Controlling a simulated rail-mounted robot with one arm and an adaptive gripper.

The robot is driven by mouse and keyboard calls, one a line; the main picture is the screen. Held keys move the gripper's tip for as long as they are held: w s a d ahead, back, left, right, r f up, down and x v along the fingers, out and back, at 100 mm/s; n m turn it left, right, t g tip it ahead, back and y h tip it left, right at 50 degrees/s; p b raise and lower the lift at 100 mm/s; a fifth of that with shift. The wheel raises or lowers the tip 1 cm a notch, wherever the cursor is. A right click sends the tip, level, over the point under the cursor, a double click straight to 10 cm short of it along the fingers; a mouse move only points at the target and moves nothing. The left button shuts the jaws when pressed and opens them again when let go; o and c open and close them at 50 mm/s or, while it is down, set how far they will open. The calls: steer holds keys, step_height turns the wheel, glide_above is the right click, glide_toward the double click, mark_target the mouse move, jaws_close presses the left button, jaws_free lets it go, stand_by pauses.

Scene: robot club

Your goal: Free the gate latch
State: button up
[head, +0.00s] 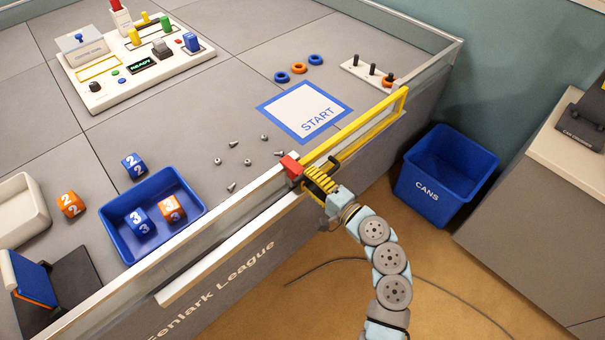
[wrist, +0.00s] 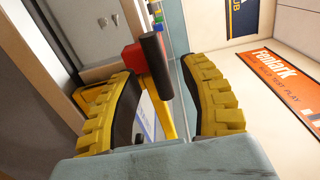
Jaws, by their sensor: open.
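The yellow gate (head: 375,125) is set in the low wall of the grey table. A red latch block (head: 291,167) sits at its left end, on the wall's top; it also shows in the wrist view (wrist: 131,57). My gripper (head: 316,180) is outside the wall, right beside the red block. In the wrist view my gripper (wrist: 163,70) is open. A black cylindrical bar (wrist: 155,65) on a yellow stem lies between its two yellow fingers, with a visible gap on the right. Contact with the left finger cannot be told.
A blue CANS bin (head: 440,180) stands on the floor right of the gate. Loose screws and nuts (head: 247,162) lie on the table inside the wall. A blue tray (head: 112,222) with number cubes sits at the left. A cable (head: 440,292) crosses the floor.

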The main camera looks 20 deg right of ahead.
mark_target(302, 172)
steer(key=shift+x, duration=1.5)
steer(key=shift+s, duration=0.1)
jaws_close()
